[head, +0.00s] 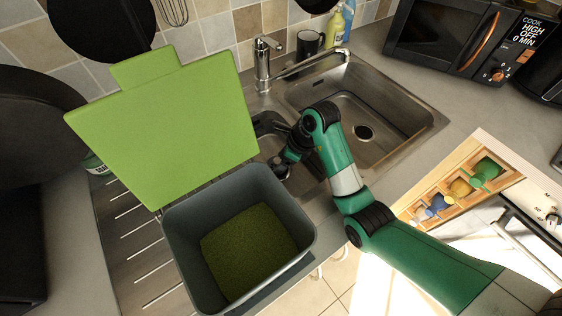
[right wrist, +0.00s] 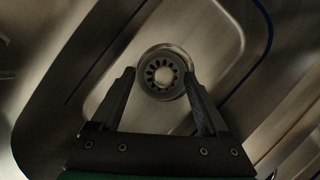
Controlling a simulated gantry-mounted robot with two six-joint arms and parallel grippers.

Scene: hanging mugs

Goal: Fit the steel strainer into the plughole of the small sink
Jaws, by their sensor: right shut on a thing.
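The steel strainer (right wrist: 163,73), a round disc with a ring of dark slots, shows between the fingertips in the right wrist view. My right gripper (right wrist: 162,88) is shut on it. In the head view my right gripper (head: 279,166) reaches down into the small sink (head: 268,122), behind the grey bin's far edge. My left gripper is not in view.
A grey bin (head: 170,232) with a raised green lid (head: 165,120) stands just left of the small sink. A tap (head: 262,65) rises behind the sinks. The large sink (head: 400,112) to the right is empty, with its own plughole (head: 363,132). A mug (head: 308,44) stands behind.

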